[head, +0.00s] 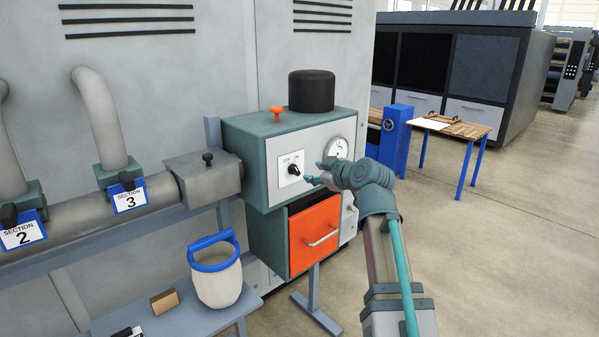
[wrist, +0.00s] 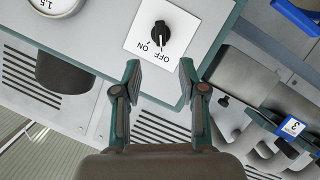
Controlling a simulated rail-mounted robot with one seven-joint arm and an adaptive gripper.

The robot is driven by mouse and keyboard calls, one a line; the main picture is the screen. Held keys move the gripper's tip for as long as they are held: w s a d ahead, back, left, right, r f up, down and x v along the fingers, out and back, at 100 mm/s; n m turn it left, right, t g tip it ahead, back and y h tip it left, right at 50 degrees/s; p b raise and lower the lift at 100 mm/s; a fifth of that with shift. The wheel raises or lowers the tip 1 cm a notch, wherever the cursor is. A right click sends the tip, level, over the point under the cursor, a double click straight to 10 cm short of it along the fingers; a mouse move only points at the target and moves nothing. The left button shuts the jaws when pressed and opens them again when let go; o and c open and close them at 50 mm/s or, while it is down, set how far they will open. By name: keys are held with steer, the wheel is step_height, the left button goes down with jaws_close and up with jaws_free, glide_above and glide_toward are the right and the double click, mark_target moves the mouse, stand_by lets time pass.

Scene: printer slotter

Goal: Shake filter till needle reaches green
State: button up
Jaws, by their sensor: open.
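A teal and grey filter unit (head: 240,130) stands at the centre of the head view. Its front has a round white gauge (head: 337,149) with some green on its face; the needle is too small to read. The gauge is partly cut off in the wrist view (wrist: 55,8). A black OFF/ON knob (head: 295,170) sits on a white plate; it also shows in the wrist view (wrist: 160,34). An orange knob (head: 277,113) stands on top of the unit. My gripper (head: 316,172) is open and empty, in front of the panel near the black knob, apart from it.
An orange drawer (head: 315,234) with a bar handle is below the panel. A black cylinder (head: 311,91) tops the unit. A white bucket with a blue rim (head: 218,280) stands on a bench at lower left. A wooden table (head: 455,127) stands behind right. The right floor is clear.

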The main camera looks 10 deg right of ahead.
mark_target(297, 171)
steer(key=p+x, duration=0.2)
steer(key=x, duration=0.8)
steer(key=shift+w+a+f, duration=0.1)
steer(key=shift+w+f, duration=0.05)
steer(key=shift+w, duration=0.2)
jaws_close()
